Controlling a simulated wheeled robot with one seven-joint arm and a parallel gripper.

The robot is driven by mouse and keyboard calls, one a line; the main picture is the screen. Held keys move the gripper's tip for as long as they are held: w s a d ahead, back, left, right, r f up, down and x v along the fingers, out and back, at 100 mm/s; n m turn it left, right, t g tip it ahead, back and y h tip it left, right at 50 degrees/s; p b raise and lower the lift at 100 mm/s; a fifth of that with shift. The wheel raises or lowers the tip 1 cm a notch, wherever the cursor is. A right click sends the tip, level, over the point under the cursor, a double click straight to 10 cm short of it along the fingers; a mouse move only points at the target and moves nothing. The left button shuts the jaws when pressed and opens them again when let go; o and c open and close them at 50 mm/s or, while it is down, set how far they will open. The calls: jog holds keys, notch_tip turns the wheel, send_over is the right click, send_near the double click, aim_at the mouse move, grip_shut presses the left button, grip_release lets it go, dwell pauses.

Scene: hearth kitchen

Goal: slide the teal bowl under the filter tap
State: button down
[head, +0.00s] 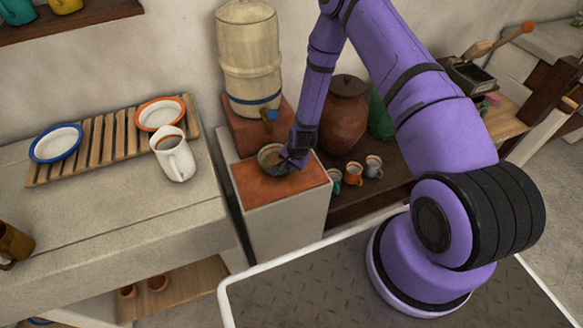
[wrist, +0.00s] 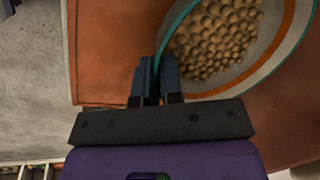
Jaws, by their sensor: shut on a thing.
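The teal bowl (head: 264,158) sits on a terracotta-topped pedestal (head: 262,190), in front of and below the filter tap (head: 271,115). The blue tap is low on the tall cream filter (head: 249,60). In the wrist view the bowl (wrist: 272,62) shows a teal rim, an orange band and many round beige pieces inside. My gripper (head: 288,160) is at the bowl's right side in the head view. In the wrist view my gripper (wrist: 160,68) is shut on the bowl's near rim. My gripper hides part of the bowl in the head view.
The filter stands on a raised terracotta block (head: 238,133) behind the bowl. A brown lidded jar (head: 344,115) and several small mugs (head: 354,174) are to the right. A white jug (head: 174,158) and a slatted rack (head: 105,150) with two plates are on the left counter.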

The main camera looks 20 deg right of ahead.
jog(key=c, duration=1.2)
grip_release()
jog(key=v, duration=1)
jog(key=shift+s+r, duration=0.15)
jog(key=shift+r, duration=0.25)
